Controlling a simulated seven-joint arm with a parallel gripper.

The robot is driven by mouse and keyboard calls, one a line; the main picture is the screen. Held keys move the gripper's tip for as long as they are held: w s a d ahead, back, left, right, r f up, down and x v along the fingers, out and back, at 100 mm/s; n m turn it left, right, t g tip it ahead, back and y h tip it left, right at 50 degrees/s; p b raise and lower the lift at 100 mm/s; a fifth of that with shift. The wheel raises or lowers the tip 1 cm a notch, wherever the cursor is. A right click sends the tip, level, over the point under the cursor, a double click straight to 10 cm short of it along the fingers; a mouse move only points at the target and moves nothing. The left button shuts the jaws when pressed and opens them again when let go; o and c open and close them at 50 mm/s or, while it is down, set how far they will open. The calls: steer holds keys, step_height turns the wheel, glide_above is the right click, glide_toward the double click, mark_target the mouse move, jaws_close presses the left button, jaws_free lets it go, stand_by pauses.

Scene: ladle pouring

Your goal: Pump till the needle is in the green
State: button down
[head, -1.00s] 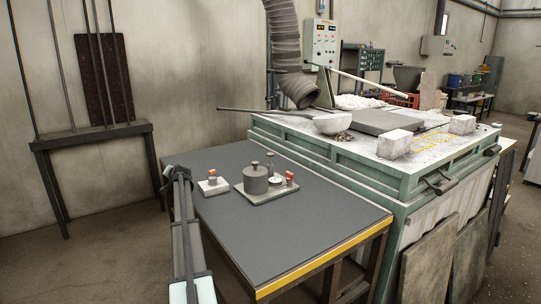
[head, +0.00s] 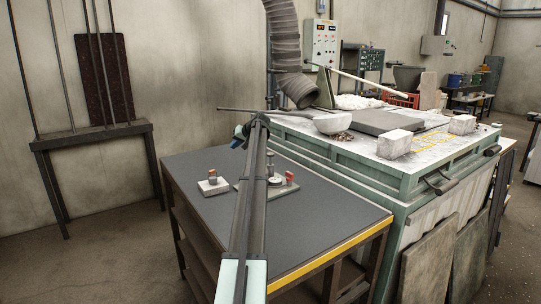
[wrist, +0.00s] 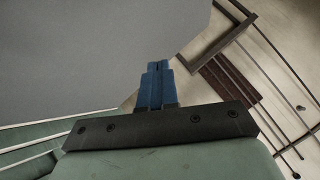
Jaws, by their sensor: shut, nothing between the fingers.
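A grey plate (head: 284,190) on the dark table carries a small round gauge (head: 274,181) and a red-topped piece (head: 289,177).
The table (head: 330,220) is bare at the front right. A green bench (head: 360,168) adjoins it on the right, with a long-handled ladle (head: 332,123) on top. The handle reaches left near my gripper. A dark rack (head: 95,135) stands against the left wall.

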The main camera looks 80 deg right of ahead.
mark_target(273, 154)
steer(key=s+r+n+y, duration=0.1)
steer(key=s+r, duration=0.4)
steer(key=s, duration=0.4)
steer(key=s+r+n+y, duration=0.1)
steer(key=s+r, duration=0.4)
steer(key=s, duration=0.4)
steer(key=shift+a+n+y, duration=0.4)
steer(key=shift+w+f, duration=0.1)
steer(key=shift+f, duration=4.3)
steer(key=shift+f, duration=0.2)
steer(key=shift+f, duration=0.2)
